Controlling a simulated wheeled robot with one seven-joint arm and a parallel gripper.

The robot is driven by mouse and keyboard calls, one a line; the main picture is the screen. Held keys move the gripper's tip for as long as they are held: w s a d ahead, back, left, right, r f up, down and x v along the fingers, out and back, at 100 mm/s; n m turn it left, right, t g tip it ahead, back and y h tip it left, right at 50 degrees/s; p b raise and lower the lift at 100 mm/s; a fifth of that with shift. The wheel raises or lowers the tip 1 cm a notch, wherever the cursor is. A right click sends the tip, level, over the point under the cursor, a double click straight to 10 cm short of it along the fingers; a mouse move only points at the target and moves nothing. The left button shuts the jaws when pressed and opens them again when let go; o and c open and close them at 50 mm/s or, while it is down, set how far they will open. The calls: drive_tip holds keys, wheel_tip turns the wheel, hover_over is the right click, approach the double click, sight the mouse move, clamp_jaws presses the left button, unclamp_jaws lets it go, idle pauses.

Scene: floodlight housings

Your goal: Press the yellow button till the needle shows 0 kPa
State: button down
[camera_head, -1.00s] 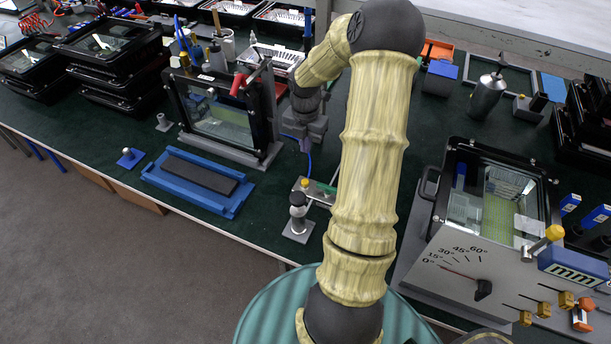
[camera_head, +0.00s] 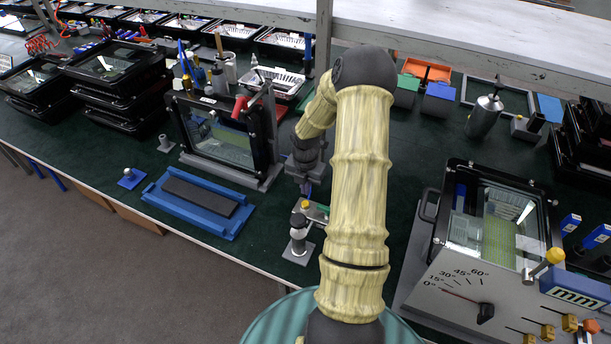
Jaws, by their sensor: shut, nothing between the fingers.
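A small yellow button (camera_head: 305,205) sits on a low grey plate device (camera_head: 318,214) near the front edge of the bench, partly behind my arm. A green part lies beside the button. My gripper (camera_head: 306,188) points down just behind the button in the picture, its fingers small, dark and shut with nothing held. I cannot tell whether it touches the button. No kPa dial or needle is readable. The one scale I can read, on the grey tilted fixture (camera_head: 445,292) at right, is in degrees, its red pointer near 0°.
A black-topped post on a grey base (camera_head: 298,238) stands close in front of the button. A framed glass panel (camera_head: 222,135) stands upright at left, with a blue tray (camera_head: 200,200) before it. Stacked black housings (camera_head: 120,75) fill the far left. Green bench shows between my arm and the fixture.

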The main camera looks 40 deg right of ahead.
sight(305, 203)
drive_tip(key=shift+f, duration=2.55)
